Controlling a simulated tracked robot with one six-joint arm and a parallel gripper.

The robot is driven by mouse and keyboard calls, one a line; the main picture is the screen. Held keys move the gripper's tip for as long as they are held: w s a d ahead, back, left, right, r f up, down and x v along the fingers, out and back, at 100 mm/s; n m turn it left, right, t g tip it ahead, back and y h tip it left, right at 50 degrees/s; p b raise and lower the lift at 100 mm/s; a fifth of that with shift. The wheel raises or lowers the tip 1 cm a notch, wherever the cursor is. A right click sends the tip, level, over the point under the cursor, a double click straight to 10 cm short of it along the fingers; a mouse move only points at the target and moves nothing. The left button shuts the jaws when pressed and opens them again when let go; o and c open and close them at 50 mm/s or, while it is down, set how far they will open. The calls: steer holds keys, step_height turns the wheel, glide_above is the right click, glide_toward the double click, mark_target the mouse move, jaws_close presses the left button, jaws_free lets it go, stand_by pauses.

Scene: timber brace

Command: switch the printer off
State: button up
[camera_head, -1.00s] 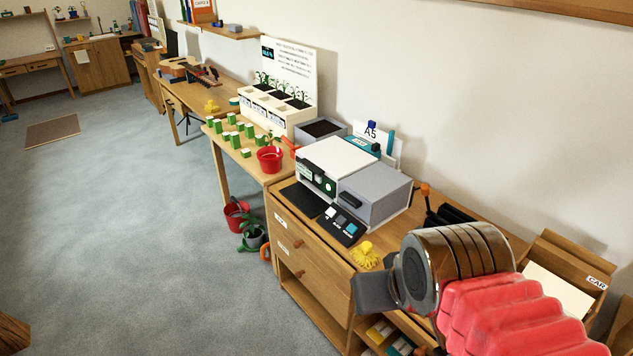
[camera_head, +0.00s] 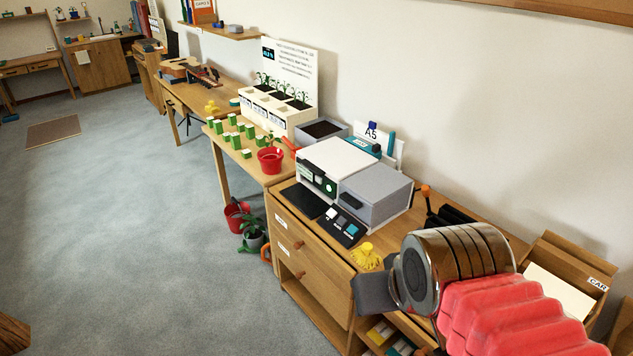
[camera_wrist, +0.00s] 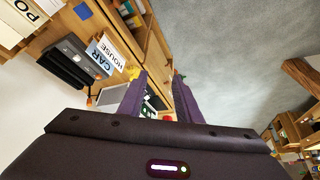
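The printer (camera_head: 335,160), with a white lid and a dark front panel with small green marks, stands on the wooden cabinet. A grey box (camera_head: 375,195) adjoins its right side. A dark pad with white and blue keys (camera_head: 341,227) lies in front. I cannot make out which control is the power switch. My gripper (camera_head: 375,295) is in front of the cabinet, to the right of and nearer than the printer, apart from it. In the wrist view, my gripper's two fingers (camera_wrist: 159,76) are spread with nothing held between them; part of the printer area behind them is hidden.
A yellow tassel-like object (camera_head: 366,256) lies near the cabinet's front edge. A red pot (camera_head: 270,160) and several green-and-white boxes stand on the table further left. A wooden holder labelled CAR (camera_head: 570,265) is at the right. The floor (camera_head: 140,230) at left is open.

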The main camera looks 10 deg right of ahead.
steer(key=shift+c, duration=0.7)
jaws_close()
stand_by(0.3)
stand_by(1.3)
